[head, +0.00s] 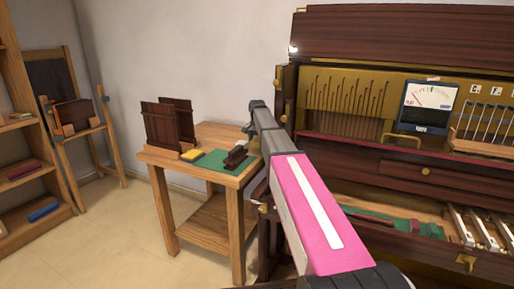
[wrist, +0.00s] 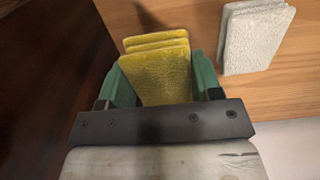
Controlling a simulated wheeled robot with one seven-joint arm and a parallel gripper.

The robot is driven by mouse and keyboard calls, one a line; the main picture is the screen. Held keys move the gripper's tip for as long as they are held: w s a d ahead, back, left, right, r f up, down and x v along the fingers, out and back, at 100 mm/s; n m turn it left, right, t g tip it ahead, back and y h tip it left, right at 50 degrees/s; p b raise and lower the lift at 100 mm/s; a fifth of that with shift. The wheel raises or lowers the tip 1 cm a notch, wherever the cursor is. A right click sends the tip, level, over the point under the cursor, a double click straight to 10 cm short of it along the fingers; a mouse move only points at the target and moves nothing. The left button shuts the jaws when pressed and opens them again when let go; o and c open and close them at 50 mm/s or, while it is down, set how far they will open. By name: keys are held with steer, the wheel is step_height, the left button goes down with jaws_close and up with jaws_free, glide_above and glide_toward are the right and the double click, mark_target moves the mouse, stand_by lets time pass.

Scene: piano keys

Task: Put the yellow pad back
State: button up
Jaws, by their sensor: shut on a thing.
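My gripper (wrist: 164,77) has green fingers shut on a yellow pad (wrist: 160,78) with a rough, felt-like face, in the wrist view. More yellow layers show right behind its top edge; I cannot tell if they are separate pads. In the head view my gripper (head: 248,130) is at the right side of the small wooden table (head: 205,140), beside the piano; the held pad cannot be made out there. A yellow block (head: 192,155) lies on the table by the green mat (head: 222,160), left of my gripper.
A whitish pad (wrist: 255,38) stands on the wood right of the held pad, apart from it. A dark surface (wrist: 45,70) rises at left. Dark boards (head: 167,122) stand on the table. The open piano (head: 350,122) fills the right. Floor at left is clear.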

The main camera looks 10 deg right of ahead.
mark_target(257, 146)
steer(key=shift+f, duration=1.55)
steer(key=shift+f, duration=0.1)
steer(key=o, duration=0.9)
step_height(257, 146, up, 12)
steer(key=shift+r, duration=0.15)
